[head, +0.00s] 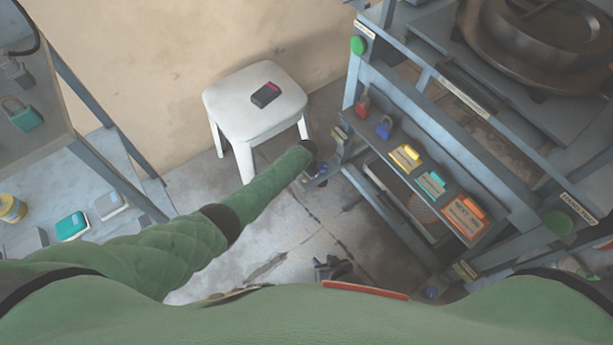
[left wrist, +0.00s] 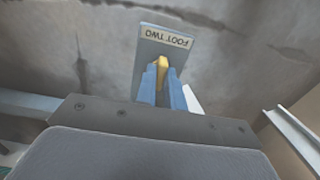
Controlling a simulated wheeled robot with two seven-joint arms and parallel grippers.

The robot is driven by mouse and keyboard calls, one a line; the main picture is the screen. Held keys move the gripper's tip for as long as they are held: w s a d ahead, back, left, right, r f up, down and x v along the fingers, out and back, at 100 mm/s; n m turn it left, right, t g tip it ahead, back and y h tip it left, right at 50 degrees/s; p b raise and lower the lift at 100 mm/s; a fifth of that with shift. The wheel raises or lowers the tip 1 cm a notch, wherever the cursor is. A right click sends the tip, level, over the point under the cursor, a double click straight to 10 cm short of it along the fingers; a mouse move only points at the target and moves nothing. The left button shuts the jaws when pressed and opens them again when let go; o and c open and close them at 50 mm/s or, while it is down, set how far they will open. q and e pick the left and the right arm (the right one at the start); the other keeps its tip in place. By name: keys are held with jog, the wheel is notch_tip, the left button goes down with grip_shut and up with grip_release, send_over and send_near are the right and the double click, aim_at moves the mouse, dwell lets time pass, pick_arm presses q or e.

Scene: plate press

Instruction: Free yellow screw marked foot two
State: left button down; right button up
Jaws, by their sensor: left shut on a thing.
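In the left wrist view the yellow screw (left wrist: 162,66) sits between the two blue fingertips of my left gripper (left wrist: 163,84). The gripper is shut on it. Just beyond it is a grey plate (left wrist: 153,52) with a label reading FOOT TWO, upside down in this view. In the head view my left gripper (head: 320,170) is beside the near left leg of the press frame; the screw cannot be made out there. My right gripper (head: 335,268) is low in the middle, close to my body, dark and small; its jaws cannot be made out.
The blue-grey press frame (head: 425,80) stands at right, with a shelf of red and blue padlocks and several coloured tagged blocks. A white stool (head: 228,104) with a dark device (head: 265,96) stands behind my left arm. A bench with locks is at left. Floor between is clear.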

pick_arm(q)
jog(key=c, duration=1.5)
grip_release()
notch_tip(320, 180, up, 6)
jog(key=shift+r+p, duration=0.25)
jog(key=shift+p, duration=0.75)
jog(key=shift+r, duration=0.65)
